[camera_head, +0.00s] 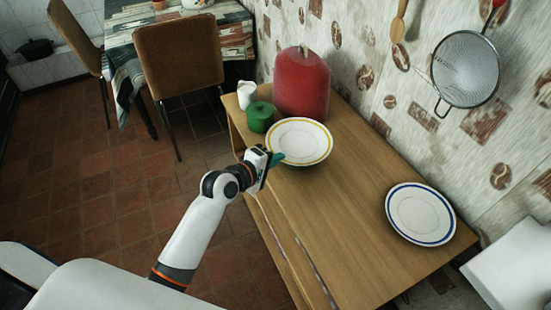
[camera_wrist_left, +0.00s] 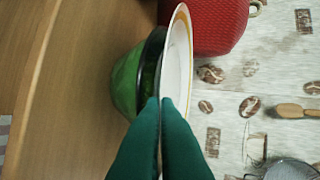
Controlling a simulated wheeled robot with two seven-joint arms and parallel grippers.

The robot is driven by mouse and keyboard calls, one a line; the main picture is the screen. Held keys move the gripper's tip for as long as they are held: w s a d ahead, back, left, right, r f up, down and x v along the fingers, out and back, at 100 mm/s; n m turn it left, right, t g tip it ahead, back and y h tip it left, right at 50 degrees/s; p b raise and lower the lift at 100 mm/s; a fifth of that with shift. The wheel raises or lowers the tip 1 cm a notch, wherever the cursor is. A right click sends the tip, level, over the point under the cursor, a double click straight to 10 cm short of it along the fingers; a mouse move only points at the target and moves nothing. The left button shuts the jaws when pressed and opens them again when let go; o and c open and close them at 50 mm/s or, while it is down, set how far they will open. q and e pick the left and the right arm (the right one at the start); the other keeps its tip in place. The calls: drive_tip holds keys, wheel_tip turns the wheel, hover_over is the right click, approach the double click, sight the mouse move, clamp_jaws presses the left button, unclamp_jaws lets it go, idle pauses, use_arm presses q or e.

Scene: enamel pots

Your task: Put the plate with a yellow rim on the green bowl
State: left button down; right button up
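The plate with a yellow rim (camera_head: 299,141) is white and looks roughly level, at the far end of the counter. My left gripper (camera_head: 275,158) is at its near left edge. In the left wrist view my green fingertips (camera_wrist_left: 166,103) are closed on the edge of this plate (camera_wrist_left: 178,60). The green bowl (camera_wrist_left: 128,80) has a dark rim and sits on the wooden top, just below the plate. I cannot tell whether plate and bowl touch. In the head view the plate appears to hide this bowl. My right gripper is out of view.
A small green pot (camera_head: 261,117), a white item (camera_head: 246,95) and a large red pot (camera_head: 302,82) stand close behind the plate. A blue-rimmed plate (camera_head: 420,214) lies on the right of the wooden counter (camera_head: 345,215). The counter between the plates is clear. A strainer (camera_head: 466,69) hangs on the wall.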

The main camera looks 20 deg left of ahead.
use_arm(q)
drive_tip(key=shift+f, duration=0.55)
drive_tip(key=c, duration=1.8)
unclamp_jaws()
drive_tip(key=shift+s, duration=0.1)
drive_tip(key=shift+o, duration=0.5)
drive_tip(key=shift+s+f, duration=0.15)
drive_tip(key=shift+s, duration=0.05)
